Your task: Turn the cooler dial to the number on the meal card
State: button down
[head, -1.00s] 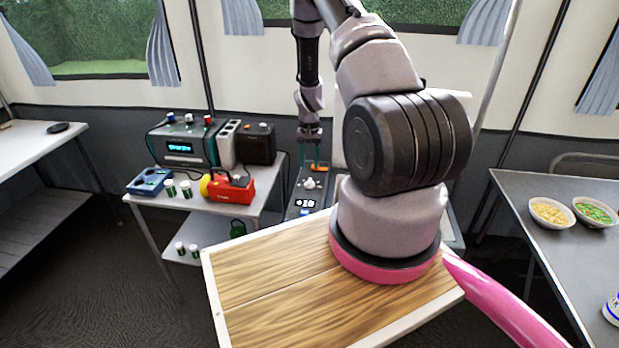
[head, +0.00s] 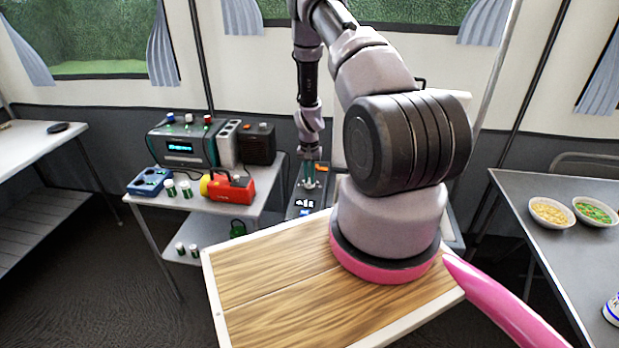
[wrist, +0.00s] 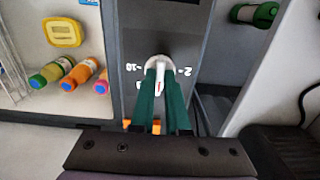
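The cooler (head: 296,212) is a dark upright unit behind my board, with a small lit display (head: 306,202) that I cannot read reliably. My gripper (head: 310,185) is down at the cooler's top panel. Its two green fingers (wrist: 162,80) stand on either side of the dial's grip. They hide part of the dial and its other numbers. I cannot tell whether they press on it. I cannot make out a meal card.
A cart (head: 225,205) left of the cooler holds a teal machine (head: 184,148), a red torch (head: 231,188) and a blue device (head: 149,182). A table (head: 510,205) with two food bowls stands right. Bottles (wrist: 83,72) lie left of the cooler in the wrist view.

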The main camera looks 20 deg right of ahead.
jog(key=shift+n, duration=0.3)
jog(key=n, duration=0.4)
jog(key=shift+n, duration=2)
jog(key=c, duration=0.9)
grip_release()
jog(key=shift+r, duration=0.1)
notch_tip(320, 180, up, 11)
jog(key=shift+f, duration=0.2)
